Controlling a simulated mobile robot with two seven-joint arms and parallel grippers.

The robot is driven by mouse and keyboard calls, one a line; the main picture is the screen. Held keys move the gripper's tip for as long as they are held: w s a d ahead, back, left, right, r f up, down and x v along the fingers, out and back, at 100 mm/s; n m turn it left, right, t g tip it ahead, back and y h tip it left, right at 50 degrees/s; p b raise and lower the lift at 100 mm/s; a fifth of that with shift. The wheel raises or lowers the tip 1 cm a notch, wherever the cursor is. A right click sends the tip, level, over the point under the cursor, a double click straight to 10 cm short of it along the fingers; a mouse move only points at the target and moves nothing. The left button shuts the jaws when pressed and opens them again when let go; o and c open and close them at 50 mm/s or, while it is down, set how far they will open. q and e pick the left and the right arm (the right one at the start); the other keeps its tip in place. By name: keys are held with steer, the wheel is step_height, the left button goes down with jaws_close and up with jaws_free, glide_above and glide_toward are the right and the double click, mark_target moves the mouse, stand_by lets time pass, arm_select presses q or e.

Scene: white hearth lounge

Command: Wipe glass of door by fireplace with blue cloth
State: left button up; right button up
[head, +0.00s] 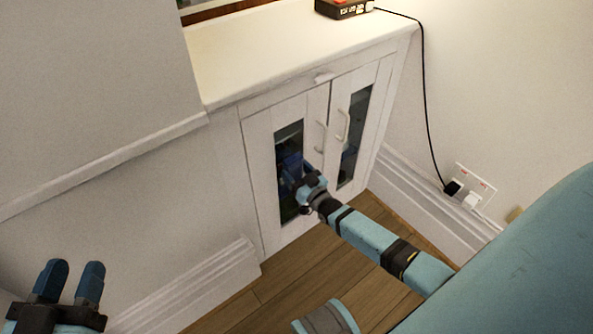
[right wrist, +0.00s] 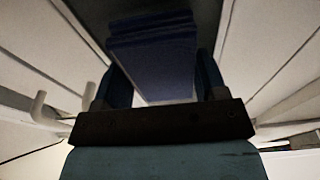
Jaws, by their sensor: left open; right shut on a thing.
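A white cabinet has two doors with narrow dark glass panels. The left door's glass (head: 289,140) is partly hidden by my right gripper (head: 306,182). The right door's glass (head: 356,125) is clear. The blue cloth (head: 291,166) shows dimly against the left glass, just beyond the right gripper. In the right wrist view the blue cloth (right wrist: 155,62) is a dark, folded stack between the two fingers of the right gripper, which is shut on it. I cannot tell whether the cloth touches the glass. My left gripper (head: 70,276) is open and empty at lower left, away from the cabinet.
Two white door handles (head: 342,125) stick out near the middle seam, close to my right gripper. A dark box-like device (head: 344,8) sits on the cabinet top, with a black cord running to a wall socket (head: 473,188). Wooden floor (head: 285,275) lies clear before the cabinet.

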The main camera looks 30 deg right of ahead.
mark_target(296, 161)
steer(key=shift+f, duration=0.55)
step_height(296, 161, up, 3)
steer(key=p, duration=0.3)
steer(key=shift+s+r, duration=0.1)
steer(key=shift+r+p, duration=4.65)
steer(key=shift+f+b, duration=1.2)
steer(key=shift+f, duration=0.6)
steer(key=shift+f+b, duration=1.2)
steer(key=shift+f, duration=0.3)
steer(key=shift+f+b, duration=1.15)
steer(key=shift+f, duration=0.4)
steer(key=shift+f+b, duration=1.25)
steer(key=shift+f, duration=0.2)
steer(key=shift+w+r, duration=0.1)
steer(key=shift+w, duration=0.1)
